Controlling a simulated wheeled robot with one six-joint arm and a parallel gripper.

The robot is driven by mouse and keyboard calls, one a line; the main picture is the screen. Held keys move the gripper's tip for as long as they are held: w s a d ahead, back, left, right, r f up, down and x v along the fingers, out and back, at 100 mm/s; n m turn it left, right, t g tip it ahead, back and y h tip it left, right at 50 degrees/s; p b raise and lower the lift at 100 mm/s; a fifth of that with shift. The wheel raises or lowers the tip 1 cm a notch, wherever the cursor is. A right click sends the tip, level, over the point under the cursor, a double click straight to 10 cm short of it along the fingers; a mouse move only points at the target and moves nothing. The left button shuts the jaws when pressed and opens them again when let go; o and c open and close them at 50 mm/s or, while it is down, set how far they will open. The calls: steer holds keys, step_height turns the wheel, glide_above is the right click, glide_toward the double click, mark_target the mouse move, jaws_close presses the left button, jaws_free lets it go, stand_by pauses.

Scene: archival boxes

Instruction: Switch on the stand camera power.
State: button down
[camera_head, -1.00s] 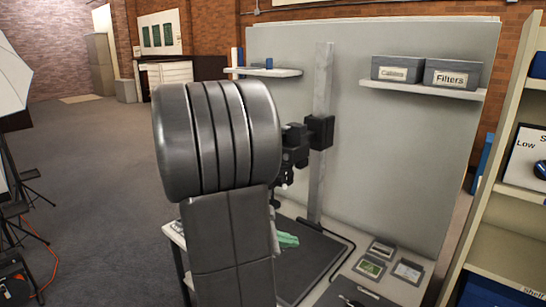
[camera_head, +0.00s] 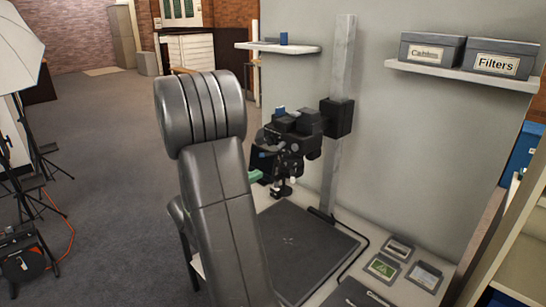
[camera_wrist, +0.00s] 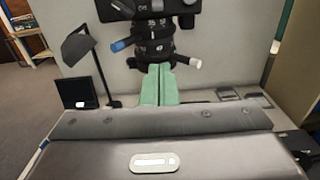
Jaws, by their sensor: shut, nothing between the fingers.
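The stand camera (camera_head: 290,135) is a black body with a lens facing down, fixed to a pale upright column (camera_head: 343,75) over a dark baseboard (camera_head: 305,250). In the wrist view its dark lens and lower body (camera_wrist: 155,40) fill the top middle, with a blue-tipped knob (camera_wrist: 121,44) at left and a pale-tipped one at right. I cannot tell which part is the power switch. My gripper (camera_wrist: 160,72) has green fingers, closed together and empty, pointing toward the lens from below. In the head view its green part (camera_head: 255,176) shows left of and below the camera, partly hidden by my arm.
A dark screen (camera_wrist: 77,93) and a desk lamp (camera_wrist: 80,45) stand left of the lens. Small cards (camera_head: 382,267) lie right of the baseboard. A light stand (camera_head: 25,125) is at far left.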

mark_target(287, 159)
steer(key=p+x, duration=0.1)
steer(key=x, duration=0.9)
steer(key=shift+w+d, duration=0.1)
steer(key=shift+d, duration=0.1)
steer(key=r, duration=0.1)
steer(key=a+r+p, duration=0.1)
steer(key=s+r, duration=0.1)
steer(key=shift+s+a+r, duration=0.1)
steer(key=shift+a+r, duration=0.1)
steer(key=shift+r, duration=0.2)
steer(key=shift+r+p, duration=0.1)
steer(key=shift+p, duration=0.25)
steer(key=shift+r, duration=0.1)
steer(key=shift+a+g+y+p, duration=0.1)
steer(key=shift+g+y+p, duration=0.4)
steer(key=shift+p, duration=0.45)
